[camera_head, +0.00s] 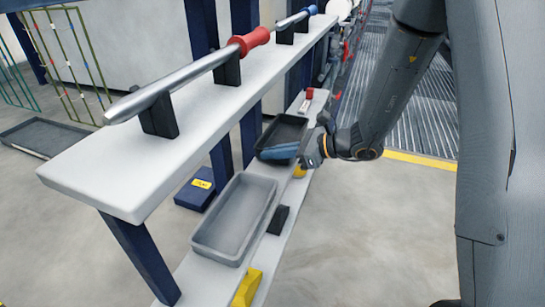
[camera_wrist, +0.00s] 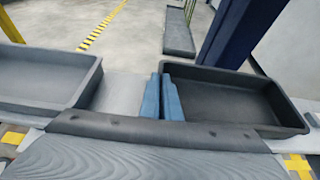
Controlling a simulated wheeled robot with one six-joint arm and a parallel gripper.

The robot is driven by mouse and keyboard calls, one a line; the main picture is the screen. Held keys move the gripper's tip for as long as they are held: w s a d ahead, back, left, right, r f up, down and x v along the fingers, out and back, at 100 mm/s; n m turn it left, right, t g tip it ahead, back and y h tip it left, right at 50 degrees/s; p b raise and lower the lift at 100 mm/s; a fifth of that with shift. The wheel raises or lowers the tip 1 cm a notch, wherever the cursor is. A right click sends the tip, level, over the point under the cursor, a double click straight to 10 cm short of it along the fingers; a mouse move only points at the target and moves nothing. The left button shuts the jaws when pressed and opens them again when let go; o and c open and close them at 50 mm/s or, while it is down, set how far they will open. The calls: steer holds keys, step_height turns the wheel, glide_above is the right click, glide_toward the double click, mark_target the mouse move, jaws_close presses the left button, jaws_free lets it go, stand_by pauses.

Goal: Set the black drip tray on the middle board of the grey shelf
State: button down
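The black drip tray (camera_head: 289,126) is level at the far part of the board below the top one. It also shows on the right of the wrist view (camera_wrist: 235,88), empty. My gripper (camera_head: 284,151) is at its near rim in the head view. In the wrist view, the blue fingers of my gripper (camera_wrist: 164,92) are close together, with the tray's left wall running between them. The grey shelf's middle board (camera_head: 268,252) lies under the trays. I cannot tell whether the black tray touches it.
A grey tray (camera_head: 228,250) stands nearer on the same board, left in the wrist view. A black block (camera_head: 278,220) and yellow piece (camera_head: 246,288) sit along the board's edge. The top board (camera_head: 180,150) holds rods with red and blue handles above. Open floor lies right.

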steer(key=shift+f, duration=0.2)
steer(key=c, duration=2)
jaws_free()
steer(key=shift+d+r, duration=0.2)
steer(key=p+v, duration=0.4)
steer(key=v, duration=0.7)
steer(key=shift+s+d, duration=0.2)
steer(key=shift+d, duration=0.1)
